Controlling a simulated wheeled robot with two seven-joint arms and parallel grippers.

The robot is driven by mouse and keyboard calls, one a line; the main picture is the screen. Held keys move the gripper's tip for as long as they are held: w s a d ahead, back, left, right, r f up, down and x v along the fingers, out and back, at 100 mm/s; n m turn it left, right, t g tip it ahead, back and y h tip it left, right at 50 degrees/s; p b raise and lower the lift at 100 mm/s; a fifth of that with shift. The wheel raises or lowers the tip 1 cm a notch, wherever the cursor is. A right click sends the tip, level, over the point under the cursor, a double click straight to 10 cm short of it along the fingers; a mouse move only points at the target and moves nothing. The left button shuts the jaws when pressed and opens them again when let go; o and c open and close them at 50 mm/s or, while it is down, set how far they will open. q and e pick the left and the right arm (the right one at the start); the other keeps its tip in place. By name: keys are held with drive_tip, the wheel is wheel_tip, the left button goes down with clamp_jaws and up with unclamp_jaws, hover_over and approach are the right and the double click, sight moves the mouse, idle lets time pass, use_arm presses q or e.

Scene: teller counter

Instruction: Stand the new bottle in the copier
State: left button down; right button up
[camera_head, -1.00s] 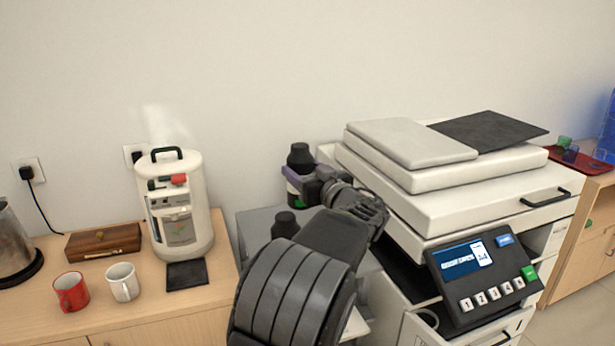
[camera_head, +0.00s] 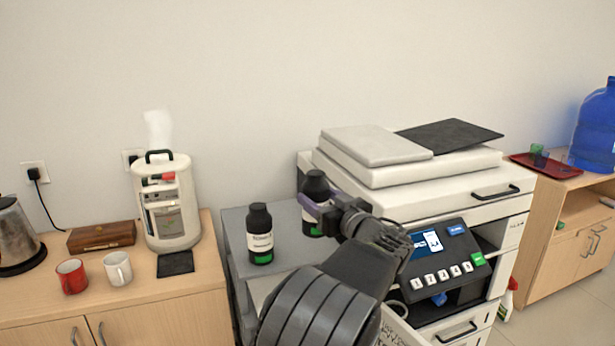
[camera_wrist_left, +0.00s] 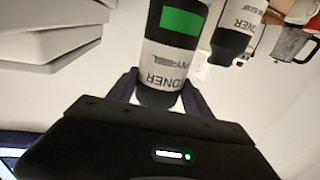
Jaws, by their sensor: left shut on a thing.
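My left gripper (camera_head: 318,210) is shut on a black toner bottle (camera_head: 316,188) with a white label and a green patch. The bottle is beside the left side of the copier (camera_head: 420,190), above or at the grey cabinet top; I cannot tell whether it touches it. In the left wrist view the held bottle (camera_wrist_left: 168,60) sits between the fingers, upside down in the picture. A second, similar bottle (camera_head: 260,235) stands upright on the grey cabinet, to the left; it also shows in the left wrist view (camera_wrist_left: 235,30). My left arm hides part of the copier's open front. My right gripper is not in view.
The copier's control panel (camera_head: 440,255) juts out at its front. The grey cabinet top (camera_head: 235,222) is bare around the standing bottle. A wooden counter (camera_head: 200,260) at left carries a steaming white machine (camera_head: 165,205) and mugs. A side table with a red tray (camera_head: 545,166) stands at right.

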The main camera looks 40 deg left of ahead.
use_arm(q)
drive_tip(key=s+d+f, duration=0.3)
drive_tip(key=d+f, duration=0.9)
drive_tip(key=f, duration=0.3)
drive_tip(key=s+d+f+m+t+h+p, duration=0.1)
drive_tip(key=s+d+f+m+t+h, duration=0.1)
drive_tip(key=s+d+f, duration=0.9)
drive_tip(key=shift+s+d+f+m+t, duration=0.3)
drive_tip(key=shift+s+d+t, duration=0.3)
drive_tip(key=shift+s, duration=0.45)
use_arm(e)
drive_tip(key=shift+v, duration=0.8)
use_arm(q)
drive_tip(key=shift+a, duration=0.1)
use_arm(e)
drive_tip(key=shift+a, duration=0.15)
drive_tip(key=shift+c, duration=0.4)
